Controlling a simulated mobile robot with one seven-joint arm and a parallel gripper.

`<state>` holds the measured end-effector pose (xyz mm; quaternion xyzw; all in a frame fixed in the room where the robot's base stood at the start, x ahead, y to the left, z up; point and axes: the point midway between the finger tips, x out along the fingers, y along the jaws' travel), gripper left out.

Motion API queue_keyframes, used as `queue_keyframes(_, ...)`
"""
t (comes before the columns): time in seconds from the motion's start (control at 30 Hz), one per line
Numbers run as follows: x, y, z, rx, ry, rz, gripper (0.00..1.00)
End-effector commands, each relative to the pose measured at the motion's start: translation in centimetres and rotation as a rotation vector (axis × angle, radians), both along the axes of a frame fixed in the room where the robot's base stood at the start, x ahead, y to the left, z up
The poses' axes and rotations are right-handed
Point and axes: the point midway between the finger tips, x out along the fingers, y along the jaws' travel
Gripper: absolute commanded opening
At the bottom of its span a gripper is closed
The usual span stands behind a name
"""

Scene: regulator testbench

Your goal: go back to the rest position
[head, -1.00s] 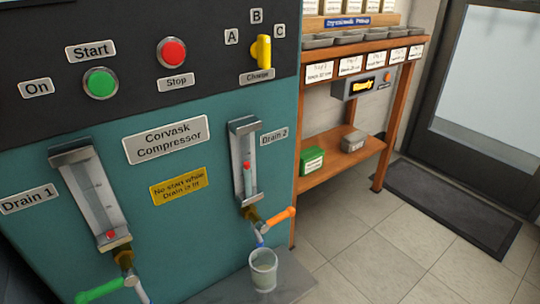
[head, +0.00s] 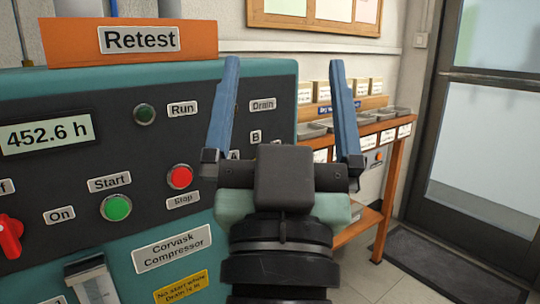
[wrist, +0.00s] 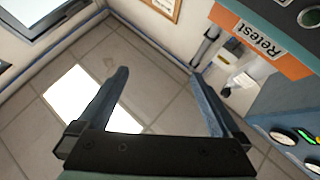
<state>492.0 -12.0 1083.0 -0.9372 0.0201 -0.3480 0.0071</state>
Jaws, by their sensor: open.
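My gripper (head: 287,110) is raised in front of the compressor panel in the head view, its two blue fingers spread wide and pointing up. Nothing is between the fingers. In the wrist view my gripper (wrist: 160,95) is also open and empty, with floor tiles and a wall beyond it. The teal and black Corvask Compressor (head: 170,249) stands behind and to the left of it. My gripper hides part of the panel, including the selector knob area and the lower right.
An orange Retest sign (head: 75,40) tops the compressor. A wooden shelf (head: 386,190) with trays stands right of it, partly behind my gripper. A door (head: 480,140) with a dark mat (head: 440,265) is at the far right. Tiled floor (wrist: 150,65) is clear in the wrist view.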

Motion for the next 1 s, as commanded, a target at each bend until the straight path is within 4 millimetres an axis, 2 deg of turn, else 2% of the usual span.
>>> queue_keyframes(0.03,-2.1,0.4,3.5,-0.009,-0.05,0.011,1.0)
queue_keyframes(0.13,-6.1,1.3,8.0,-0.032,-0.124,0.033,1.0)
queue_keyframes(0.2,-5.4,1.2,10.2,-0.032,-0.105,0.03,1.0)
queue_keyframes(0.37,-5.3,1.2,14.5,-0.031,-0.103,0.03,1.0)
queue_keyframes(1.0,-5.2,1.2,34.2,-0.031,-0.101,0.032,1.0)
